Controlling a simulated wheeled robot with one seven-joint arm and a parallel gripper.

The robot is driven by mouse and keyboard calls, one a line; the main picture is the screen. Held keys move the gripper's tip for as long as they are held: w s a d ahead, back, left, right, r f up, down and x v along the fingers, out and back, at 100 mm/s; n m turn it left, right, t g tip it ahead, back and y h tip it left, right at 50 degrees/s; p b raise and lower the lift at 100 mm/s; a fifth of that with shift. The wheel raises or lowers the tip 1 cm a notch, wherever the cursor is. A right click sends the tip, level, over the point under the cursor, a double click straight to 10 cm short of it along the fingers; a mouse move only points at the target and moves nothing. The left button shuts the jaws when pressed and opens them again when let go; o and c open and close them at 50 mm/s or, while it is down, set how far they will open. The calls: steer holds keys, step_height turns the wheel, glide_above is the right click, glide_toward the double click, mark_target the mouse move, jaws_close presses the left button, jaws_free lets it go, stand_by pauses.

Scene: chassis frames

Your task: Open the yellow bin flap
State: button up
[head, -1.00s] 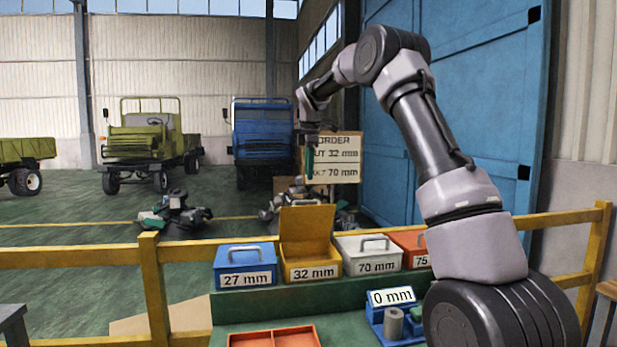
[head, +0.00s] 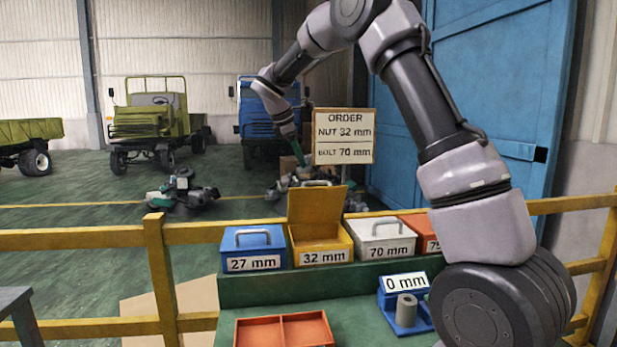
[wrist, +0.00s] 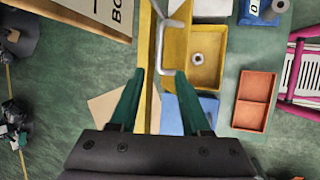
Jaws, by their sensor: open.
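The yellow bin (head: 320,257), labelled 32 mm, stands in a row of bins with its flap (head: 315,208) raised and leaning back. The flap's grey handle shows on its far side. In the wrist view the yellow bin (wrist: 207,77) is open, with a grey nut (wrist: 197,59) inside, and the handle (wrist: 166,45) lies beside it. My gripper (wrist: 154,75) is open, with two green fingers spread apart and nothing seen held. In the head view my gripper (head: 298,152) is above and behind the raised flap. I cannot tell whether it touches the flap.
A blue 27 mm bin (head: 252,258) stands left, and a white 70 mm bin (head: 382,250) and an orange bin (head: 420,243) right. An order board (head: 343,136) stands behind. A yellow rail (head: 90,238) runs behind the bins. An orange tray (head: 284,331) lies in front.

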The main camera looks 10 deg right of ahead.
steer(key=x, duration=0.8)
steer(key=shift+f, duration=0.1)
jaws_close()
steer(key=shift+w, duration=0.1)
stand_by(1.1)
